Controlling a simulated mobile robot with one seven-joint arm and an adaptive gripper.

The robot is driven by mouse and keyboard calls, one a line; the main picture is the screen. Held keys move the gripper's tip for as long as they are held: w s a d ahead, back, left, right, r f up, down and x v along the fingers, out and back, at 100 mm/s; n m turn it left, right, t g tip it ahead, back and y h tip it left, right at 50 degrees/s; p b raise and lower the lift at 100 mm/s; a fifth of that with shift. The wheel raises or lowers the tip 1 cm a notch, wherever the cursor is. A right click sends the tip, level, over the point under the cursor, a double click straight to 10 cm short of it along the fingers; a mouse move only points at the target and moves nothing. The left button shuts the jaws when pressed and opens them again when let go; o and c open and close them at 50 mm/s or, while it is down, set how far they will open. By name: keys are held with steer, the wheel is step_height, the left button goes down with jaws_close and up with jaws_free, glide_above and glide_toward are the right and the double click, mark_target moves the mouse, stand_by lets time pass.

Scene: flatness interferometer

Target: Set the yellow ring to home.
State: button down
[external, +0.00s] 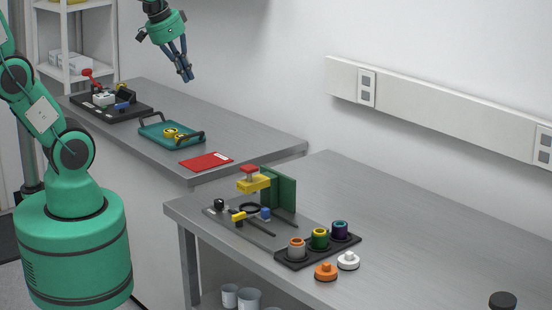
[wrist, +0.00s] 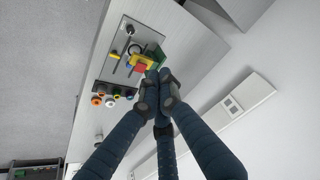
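Yellow shows in several places, and I cannot tell for sure which part is the yellow ring. A green cylinder with a yellow rim (external: 319,238) stands in the middle of a black holder (external: 291,260), between an orange-rimmed grey one and a dark purple one. A small round yellow piece (external: 171,132) lies on the teal tray (external: 155,139). My gripper (external: 187,76) hangs in the air above the far table, away from these. In the wrist view its fingers (wrist: 158,77) meet at the tips with nothing seen between them, covering part of the fixture board.
The fixture board carries a yellow block (external: 254,185) with a red top (external: 249,169) beside a green upright plate (external: 283,187). An orange knob (external: 326,271) and a white knob (external: 348,261) lie in front. A red card (external: 206,161) lies on the far table.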

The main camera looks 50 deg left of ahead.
steer(key=w+d+f+m+g+p, duration=0.15)
steer(key=w+d+m, duration=0.25)
steer(key=w+d, duration=0.45)
steer(key=m+g+p, duration=0.3)
steer(key=m, duration=0.8)
glide_above(318, 237)
step_height(318, 237, down, 18)
steer(key=shift+r+y, duration=0.2)
steer(key=shift+y, duration=0.1)
steer(key=shift+f, duration=0.1)
step_height(318, 237, down, 14)
steer(key=shift+r+b, duration=0.1)
steer(key=shift+b, duration=0.35)
